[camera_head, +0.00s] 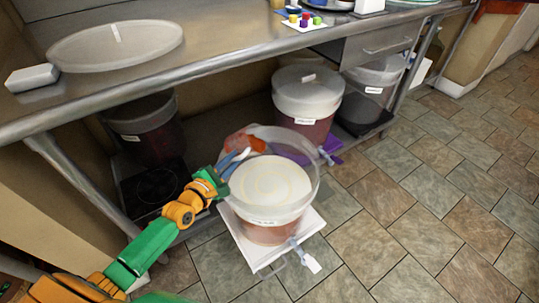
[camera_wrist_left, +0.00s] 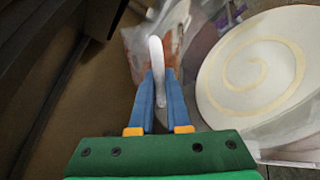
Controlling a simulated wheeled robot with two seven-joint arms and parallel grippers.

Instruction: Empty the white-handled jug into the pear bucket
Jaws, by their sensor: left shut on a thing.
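My left gripper (camera_head: 230,166) is shut on the white handle (camera_wrist_left: 157,58) of a clear jug (camera_head: 241,142). The jug shows reddish-orange colour and is held at the left rim of the open bucket (camera_head: 270,229). Its tilt and how much it holds are hard to tell. The bucket is clear, with a pale surface marked by a cream spiral (camera_wrist_left: 250,72), and stands on a white board on the floor. Its label is too small to read, so I cannot confirm that it is the pear bucket. My right gripper is not in view.
A steel table (camera_head: 220,58) overhangs the area, with a round lid (camera_head: 115,46) and a white block (camera_head: 32,78) on it. Lidded buckets (camera_head: 306,100) stand behind, partly under the table. A tagged tap (camera_head: 300,250) sticks out in front. Tiled floor at right is clear.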

